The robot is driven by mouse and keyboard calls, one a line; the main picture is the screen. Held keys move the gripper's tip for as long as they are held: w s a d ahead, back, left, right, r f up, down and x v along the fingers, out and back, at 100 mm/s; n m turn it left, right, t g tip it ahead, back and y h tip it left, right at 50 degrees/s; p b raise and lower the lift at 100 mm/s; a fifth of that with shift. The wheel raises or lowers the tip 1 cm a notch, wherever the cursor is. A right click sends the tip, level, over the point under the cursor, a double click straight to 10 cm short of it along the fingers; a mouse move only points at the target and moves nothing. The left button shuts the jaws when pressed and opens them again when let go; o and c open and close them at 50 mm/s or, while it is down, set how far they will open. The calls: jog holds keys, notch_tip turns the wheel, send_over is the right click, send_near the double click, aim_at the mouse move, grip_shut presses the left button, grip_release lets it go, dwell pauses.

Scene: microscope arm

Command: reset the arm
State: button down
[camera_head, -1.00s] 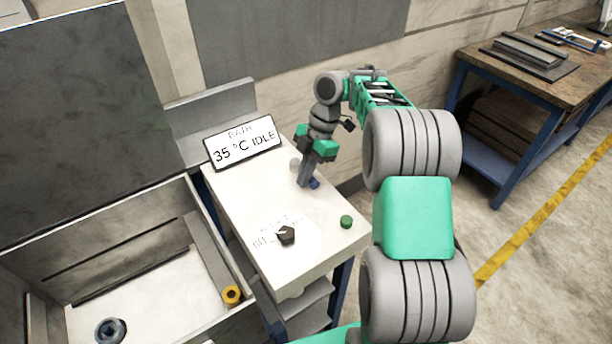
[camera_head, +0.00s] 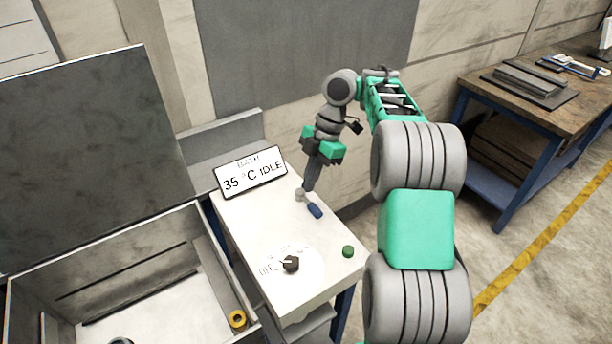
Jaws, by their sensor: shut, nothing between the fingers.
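My gripper (camera_head: 309,187) points down over the back right of the white control bench top. It is shut and empty, and its tip is close to a small grey knob (camera_head: 300,195). A blue piece (camera_head: 315,211) lies just in front of it, apart from the fingers. Whether the tip touches the grey knob I cannot tell. My green and grey arm reaches in from the lower right. A black dial (camera_head: 291,263) and a green button (camera_head: 348,251) sit at the front of the top.
A sign (camera_head: 251,172) reading "35 °C IDLE" stands at the back of the top. An open bin (camera_head: 60,278) with a raised lid is at left, with a yellow ring (camera_head: 237,318) on its edge. A workbench (camera_head: 520,90) stands at right.

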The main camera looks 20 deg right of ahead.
jog(key=s+a+r+m+t+h, duration=0.1)
jog(key=s+a+r+m+t, duration=0.2)
jog(key=s+a+r+m, duration=0.65)
jog(key=s+d+f+m+t+h, duration=0.2)
jog(key=s+d+f+m, duration=0.5)
jog(key=m, duration=0.5)
jog(key=shift+s+d+t+h, duration=0.25)
jog(key=shift+s+t+h, duration=0.15)
jog(key=shift+s, duration=0.5)
jog(key=shift+m, duration=0.25)
